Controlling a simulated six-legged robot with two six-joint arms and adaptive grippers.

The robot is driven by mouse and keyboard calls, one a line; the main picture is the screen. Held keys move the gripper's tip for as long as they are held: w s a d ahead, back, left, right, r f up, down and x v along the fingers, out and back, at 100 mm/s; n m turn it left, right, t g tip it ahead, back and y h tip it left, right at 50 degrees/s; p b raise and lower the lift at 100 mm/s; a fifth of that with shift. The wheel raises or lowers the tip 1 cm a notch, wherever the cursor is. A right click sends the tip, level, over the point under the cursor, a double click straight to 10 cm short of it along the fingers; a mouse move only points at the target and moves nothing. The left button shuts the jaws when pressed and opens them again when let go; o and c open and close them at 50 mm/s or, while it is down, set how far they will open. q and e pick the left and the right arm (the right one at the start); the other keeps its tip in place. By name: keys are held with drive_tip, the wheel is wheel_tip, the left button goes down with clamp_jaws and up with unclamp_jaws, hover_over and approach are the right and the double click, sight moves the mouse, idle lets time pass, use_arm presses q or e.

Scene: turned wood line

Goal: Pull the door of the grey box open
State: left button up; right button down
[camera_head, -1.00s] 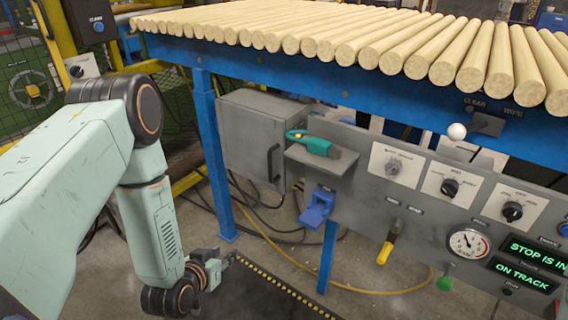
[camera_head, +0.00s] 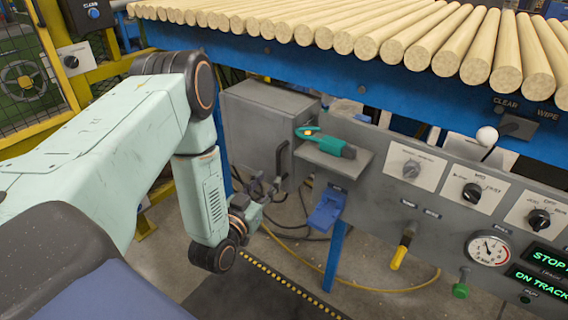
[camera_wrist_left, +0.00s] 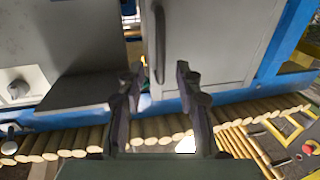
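The grey box (camera_head: 243,125) hangs under the blue beam, left of the control panel. Its door looks closed and carries a dark vertical bar handle (camera_head: 282,162) near its right edge. My left gripper (camera_head: 268,187) is just below and left of the handle in the head view. In the left wrist view my left gripper (camera_wrist_left: 158,80) has its two dark fingers apart with nothing held. The handle (camera_wrist_left: 160,40) appears between the fingers in that view, with the door (camera_wrist_left: 210,45) behind. I cannot tell how far in front of the handle the fingertips are. My right gripper is out of view.
A grey shelf (camera_head: 350,168) with a teal tool (camera_head: 325,143) juts out right of the box. A blue part (camera_head: 327,208) hangs below it. Round wooden rods (camera_head: 400,40) lie on the blue-framed table above. Cables hang below the box.

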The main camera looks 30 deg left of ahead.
sight(277, 167)
use_arm(q)
drive_tip(key=w, duration=0.2)
drive_tip(key=w+b, duration=0.1)
drive_tip(key=w, duration=0.1)
drive_tip(key=w+b, duration=0.1)
drive_tip(key=w, duration=0.1)
drive_tip(key=shift+a, duration=0.4)
drive_tip(key=shift+w+r, duration=0.1)
drive_tip(key=shift+w, duration=0.3)
drive_tip(key=shift+w+a, duration=0.1)
drive_tip(key=shift+w, duration=0.3)
drive_tip(key=shift+c, duration=0.4)
drive_tip(key=shift+c, duration=0.7)
clamp_jaws()
